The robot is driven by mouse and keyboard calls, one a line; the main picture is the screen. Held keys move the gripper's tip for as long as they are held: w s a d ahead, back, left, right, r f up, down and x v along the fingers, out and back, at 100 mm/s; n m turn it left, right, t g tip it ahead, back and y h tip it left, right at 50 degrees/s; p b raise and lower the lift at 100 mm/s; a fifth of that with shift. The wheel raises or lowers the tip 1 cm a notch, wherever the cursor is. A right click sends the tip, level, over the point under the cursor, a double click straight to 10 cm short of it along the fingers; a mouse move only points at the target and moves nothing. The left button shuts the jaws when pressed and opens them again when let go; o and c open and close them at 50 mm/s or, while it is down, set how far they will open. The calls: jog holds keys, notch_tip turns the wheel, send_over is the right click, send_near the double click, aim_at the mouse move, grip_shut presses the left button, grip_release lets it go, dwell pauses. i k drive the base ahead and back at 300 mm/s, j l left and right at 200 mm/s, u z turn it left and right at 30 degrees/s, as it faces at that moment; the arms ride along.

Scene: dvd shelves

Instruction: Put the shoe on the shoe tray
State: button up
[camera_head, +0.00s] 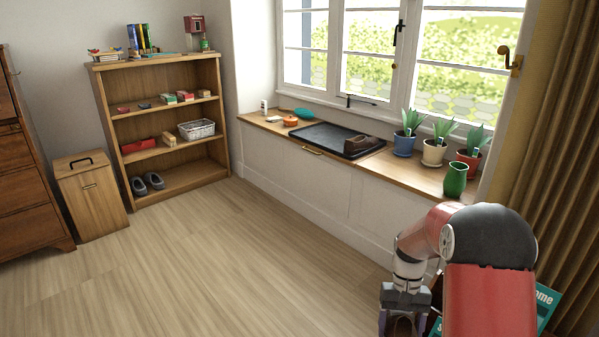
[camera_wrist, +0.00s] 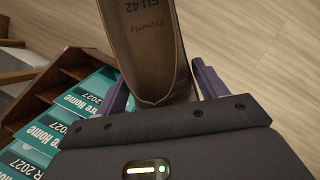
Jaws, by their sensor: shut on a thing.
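A black shoe tray (camera_head: 318,134) lies on the wooden window bench, with one brown shoe (camera_head: 362,146) at its right end. My gripper (camera_head: 405,312) is low at the bottom of the head view, well in front of the bench. In the wrist view my gripper (camera_wrist: 163,84) is shut on another brown shoe (camera_wrist: 147,45), one purple finger on each side of its heel end. The insole shows "EU 42"; the toe is out of frame. In the head view this held shoe is mostly hidden by my gripper.
Three potted plants (camera_head: 434,150) and a green vase (camera_head: 455,180) stand right of the tray. Teal booklets (camera_wrist: 75,105) in a wooden holder are close beside my gripper. A bookshelf (camera_head: 160,120) with grey slippers (camera_head: 147,183) stands at the back left. The middle floor is clear.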

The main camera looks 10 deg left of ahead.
aim_at(343, 141)
jog(key=i+j+u, duration=0.15)
jog(key=i+j, duration=0.5)
jog(key=i+j+u, duration=0.15)
jog(key=i+j, duration=0.45)
jog(key=i, duration=0.2)
jog(key=i+l+u, duration=0.1)
jog(key=i+l, duration=0.25)
jog(key=i, duration=0.2)
jog(key=i+l, duration=0.4)
jog(key=i+u, duration=0.05)
jog(key=i, duration=0.05)
